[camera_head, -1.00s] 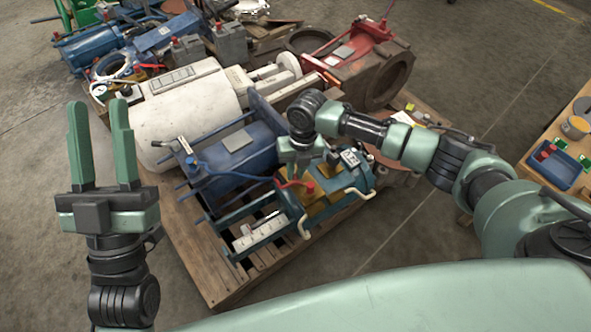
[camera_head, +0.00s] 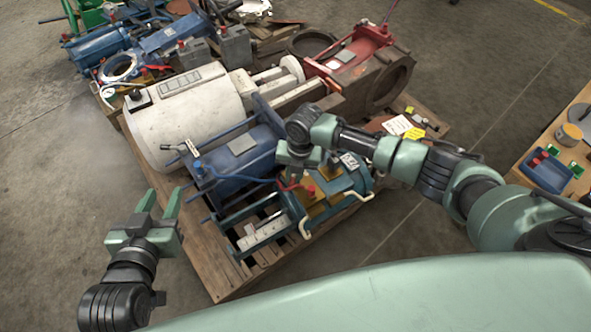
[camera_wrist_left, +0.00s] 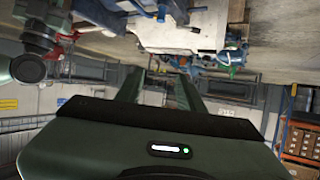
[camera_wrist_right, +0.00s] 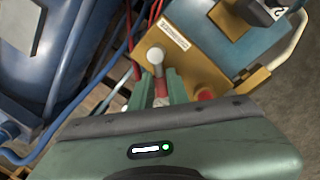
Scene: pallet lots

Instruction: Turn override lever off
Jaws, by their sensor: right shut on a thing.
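A teal machine (camera_head: 352,183) with a yellow-brass block (camera_head: 325,205) lies on the pallet. In the right wrist view, a lever with a round pale knob (camera_wrist_right: 155,56) stands by the brass block (camera_wrist_right: 190,45), which has a small label. My right gripper (camera_wrist_right: 158,88) is shut on this lever just below the knob; its fingers hide part of the shaft. In the head view, the right gripper (camera_head: 297,176) is over the block beside a red part, and the lever is mostly hidden. My left gripper (camera_head: 159,203) is open and empty left of the pallet; its fingers (camera_wrist_left: 158,92) are apart.
A blue motor-like unit (camera_head: 240,150) and a large white cylinder (camera_head: 190,120) lie close left of and behind the teal machine. A red cap (camera_wrist_right: 205,95) and pale handles (camera_head: 304,228) stick out nearby.

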